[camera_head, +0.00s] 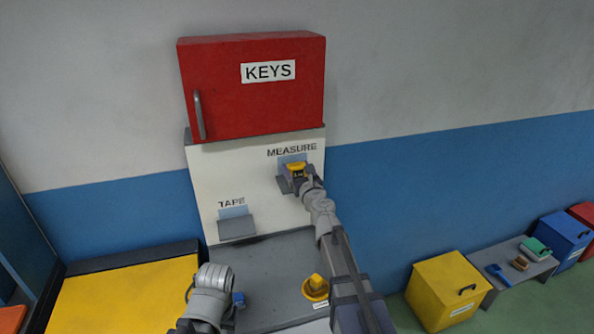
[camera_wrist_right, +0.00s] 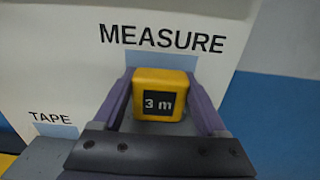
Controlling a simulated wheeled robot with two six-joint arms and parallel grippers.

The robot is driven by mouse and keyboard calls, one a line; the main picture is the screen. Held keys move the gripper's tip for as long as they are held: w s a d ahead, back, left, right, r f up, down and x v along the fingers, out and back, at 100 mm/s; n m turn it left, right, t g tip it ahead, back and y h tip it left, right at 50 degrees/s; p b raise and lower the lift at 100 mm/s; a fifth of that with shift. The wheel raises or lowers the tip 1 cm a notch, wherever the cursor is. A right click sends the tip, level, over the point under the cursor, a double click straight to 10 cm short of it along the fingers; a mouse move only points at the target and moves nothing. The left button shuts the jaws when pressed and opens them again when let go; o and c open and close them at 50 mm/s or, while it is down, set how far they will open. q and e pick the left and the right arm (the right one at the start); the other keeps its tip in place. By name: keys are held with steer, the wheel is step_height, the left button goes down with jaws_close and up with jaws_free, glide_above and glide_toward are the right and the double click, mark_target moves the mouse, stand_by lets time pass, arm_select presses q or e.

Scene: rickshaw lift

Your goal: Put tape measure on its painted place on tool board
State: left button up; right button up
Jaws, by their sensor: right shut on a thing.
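The tape measure (camera_wrist_right: 159,94) is a yellow block with a dark "3 m" label. It also shows in the head view (camera_head: 297,169), at the board's upper right. My right gripper (camera_head: 293,174) is shut on it, with a finger on either side in the wrist view. The tool board (camera_head: 206,180) is a white upright panel. The painted place is a light blue patch (camera_wrist_right: 160,60) under the word MEASURE, mostly hidden behind the tape measure. I cannot tell whether the tape measure touches the board. My left arm shows low in the head view; its jaws are not clear.
A second blue patch with a grey ledge (camera_head: 237,227) is marked TAPE, lower left on the board. A red KEYS cabinet (camera_head: 252,90) is just above. A yellow object (camera_head: 315,287) and a small blue object (camera_head: 238,299) are on the grey surface below.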

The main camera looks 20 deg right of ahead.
steer(key=o, duration=1.5)
steer(key=shift+d+f, duration=0.1)
steer(key=shift+f, duration=0.05)
steer(key=shift+o, duration=0.3)
steer(key=shift+r, duration=0.2)
steer(key=s, duration=1.2)
steer(key=shift+d, duration=0.15)
